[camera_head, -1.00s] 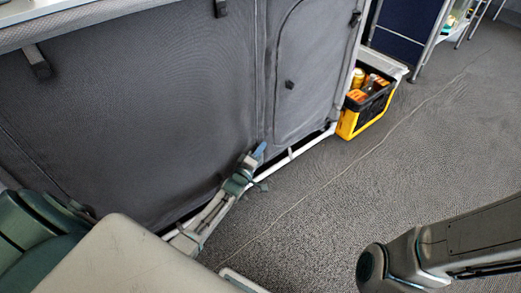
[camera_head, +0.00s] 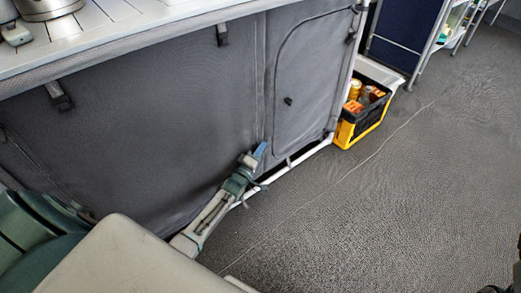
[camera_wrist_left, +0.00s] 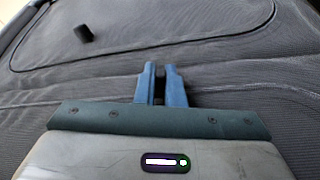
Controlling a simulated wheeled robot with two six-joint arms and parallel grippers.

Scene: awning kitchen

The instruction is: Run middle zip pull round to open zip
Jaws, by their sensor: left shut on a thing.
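The grey fabric cabinet front has a panel (camera_head: 308,85) outlined by a curved zip line (camera_head: 281,38). The panel looks closed. My left gripper (camera_head: 261,151) is low on the front, at the panel's lower left corner, against the fabric. In the left wrist view its blue fingers (camera_wrist_left: 161,72) are shut on a small dark thing, the zip pull (camera_wrist_left: 160,77), mostly hidden between them. A black tab (camera_head: 288,101) sits on the panel and also shows in the left wrist view (camera_wrist_left: 83,33). My right gripper is out of view.
A yellow and black crate (camera_head: 345,133) with bottles stands on the floor by the cabinet's right end. A white rail runs along the cabinet's foot. The worktop (camera_head: 150,30) carries metal cookware (camera_head: 48,8). The carpet (camera_head: 400,200) at the right is clear.

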